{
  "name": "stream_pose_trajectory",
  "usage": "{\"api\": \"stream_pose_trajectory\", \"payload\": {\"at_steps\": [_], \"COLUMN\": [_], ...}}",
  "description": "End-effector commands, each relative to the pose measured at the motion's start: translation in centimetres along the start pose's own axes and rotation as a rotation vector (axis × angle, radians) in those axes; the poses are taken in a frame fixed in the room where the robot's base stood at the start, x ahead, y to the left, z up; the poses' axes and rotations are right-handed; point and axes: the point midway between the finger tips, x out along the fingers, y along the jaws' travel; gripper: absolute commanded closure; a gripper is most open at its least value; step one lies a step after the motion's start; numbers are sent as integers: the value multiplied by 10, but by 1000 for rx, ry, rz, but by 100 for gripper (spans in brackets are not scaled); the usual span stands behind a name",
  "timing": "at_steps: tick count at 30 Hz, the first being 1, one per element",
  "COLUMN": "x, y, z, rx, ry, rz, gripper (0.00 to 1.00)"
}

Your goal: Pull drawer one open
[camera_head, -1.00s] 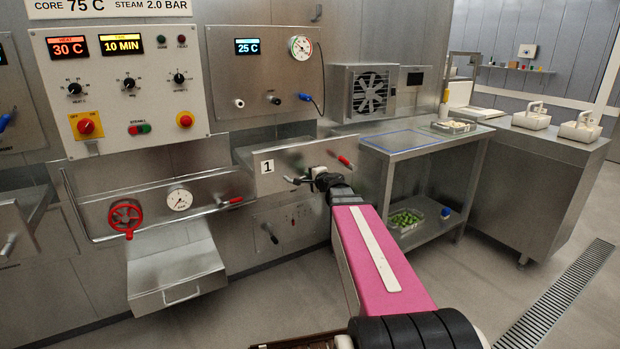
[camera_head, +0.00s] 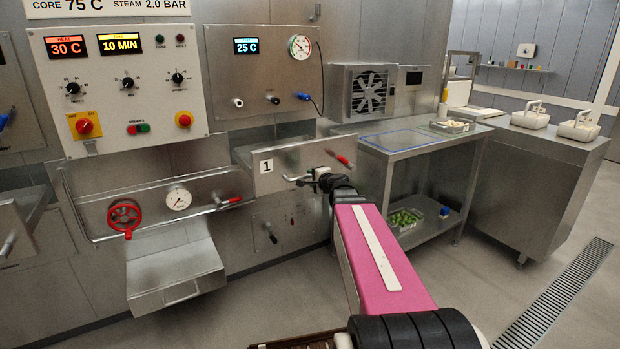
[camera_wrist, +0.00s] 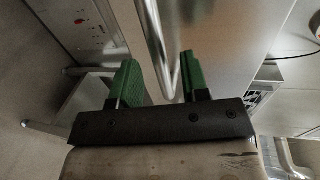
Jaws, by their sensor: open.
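Drawer one (camera_head: 292,160), a steel front with a "1" label (camera_head: 266,166) and a red lever (camera_head: 343,160), stands out from the wall panel in the head view. Its metal bar handle (camera_head: 292,180) is low on the front, and my gripper (camera_head: 318,178) is at it. In the wrist view the handle bar (camera_wrist: 155,40) passes between the two green fingers of my open gripper (camera_wrist: 160,78).
Another pulled-out drawer (camera_head: 175,280) is lower left, below a red handwheel (camera_head: 124,218) and a gauge. A steel table (camera_head: 415,145) stands close on the right, with a crate of green items (camera_head: 403,220) on its lower shelf. Open floor lies in front.

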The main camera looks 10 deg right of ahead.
Motion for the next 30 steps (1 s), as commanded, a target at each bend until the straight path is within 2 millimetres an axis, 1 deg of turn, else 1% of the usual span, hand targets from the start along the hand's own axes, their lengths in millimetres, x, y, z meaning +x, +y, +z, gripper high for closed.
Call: {"api": "stream_pose_trajectory", "payload": {"at_steps": [1,6,9,12,16,25,28,30], "x": [-13,-47,-64,-75,-80,-79,-76,-73], "y": [0,0,0,0,0,2,11,25], "z": [2,2,2,1,0,2,10,23], "rx": [0,0,-1,-1,-1,-6,-45,-98], "ry": [1,2,1,1,0,-4,-33,-72], "rz": [0,0,0,0,0,5,37,83], "gripper": [58,58,58,58,58,58,58,58]}}
